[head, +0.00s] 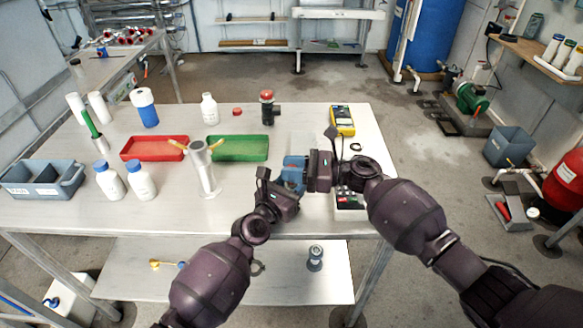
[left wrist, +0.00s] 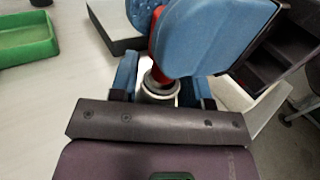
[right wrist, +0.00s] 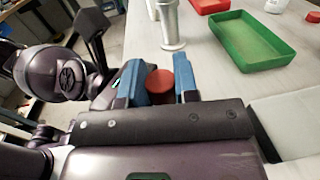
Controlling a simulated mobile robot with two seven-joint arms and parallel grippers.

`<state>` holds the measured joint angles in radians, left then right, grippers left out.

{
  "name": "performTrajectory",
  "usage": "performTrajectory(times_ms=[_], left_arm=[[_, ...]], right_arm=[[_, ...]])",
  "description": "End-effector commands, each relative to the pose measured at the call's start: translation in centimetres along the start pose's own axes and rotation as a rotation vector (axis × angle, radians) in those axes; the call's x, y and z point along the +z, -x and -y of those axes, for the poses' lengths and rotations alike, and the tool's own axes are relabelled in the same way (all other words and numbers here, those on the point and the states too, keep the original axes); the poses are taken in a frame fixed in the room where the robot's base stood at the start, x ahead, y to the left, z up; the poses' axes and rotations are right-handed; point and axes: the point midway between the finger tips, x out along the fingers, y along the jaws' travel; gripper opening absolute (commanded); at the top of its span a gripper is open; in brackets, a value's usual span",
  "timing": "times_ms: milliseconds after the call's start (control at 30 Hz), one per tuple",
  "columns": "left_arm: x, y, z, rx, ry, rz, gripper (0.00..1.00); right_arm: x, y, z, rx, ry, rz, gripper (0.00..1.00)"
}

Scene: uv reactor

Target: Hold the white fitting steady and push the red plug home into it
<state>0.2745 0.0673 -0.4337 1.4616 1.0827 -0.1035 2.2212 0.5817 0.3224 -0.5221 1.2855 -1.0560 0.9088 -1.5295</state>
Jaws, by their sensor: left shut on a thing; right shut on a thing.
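The white fitting (left wrist: 158,91) stands between the blue fingers of my left gripper (left wrist: 163,86), which is shut on it; its ring-shaped top faces up. The red plug (right wrist: 160,84) is between the blue fingers of my right gripper (right wrist: 161,80), shut on it. In the left wrist view the plug (left wrist: 156,72) shows as a red strip beside a blue finger, right above the fitting's mouth. How far it sits inside cannot be told. In the head view my left gripper (head: 290,187) and right gripper (head: 306,168) meet over the table's front, hiding both parts.
A metal post with a yellow-tipped fork (head: 205,170) stands left of the grippers. Green (head: 240,158) and red (head: 140,156) trays lie behind it. A yellow meter (head: 342,121) is at the back right; a small keyed device (head: 350,203) lies beneath my right arm.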

Motion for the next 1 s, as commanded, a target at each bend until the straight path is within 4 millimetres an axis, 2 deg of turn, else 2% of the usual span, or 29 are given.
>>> performTrajectory(times_ms=[867,900,1000], left_arm=[[0.0,0.0,0.0,0.0,0.0,0.0,0.19],[0.0,0.0,0.0,0.0,0.0,0.001,0.19],[0.0,0.0,0.0,-0.001,0.001,0.001,0.19]], right_arm=[[-1.7,0.0,0.0,0.0,0.0,-0.001,0.03],[-1.6,0.0,0.0,-0.001,0.0,-0.001,0.34],[-1.7,0.0,0.0,-0.001,-0.001,-0.002,0.5]])
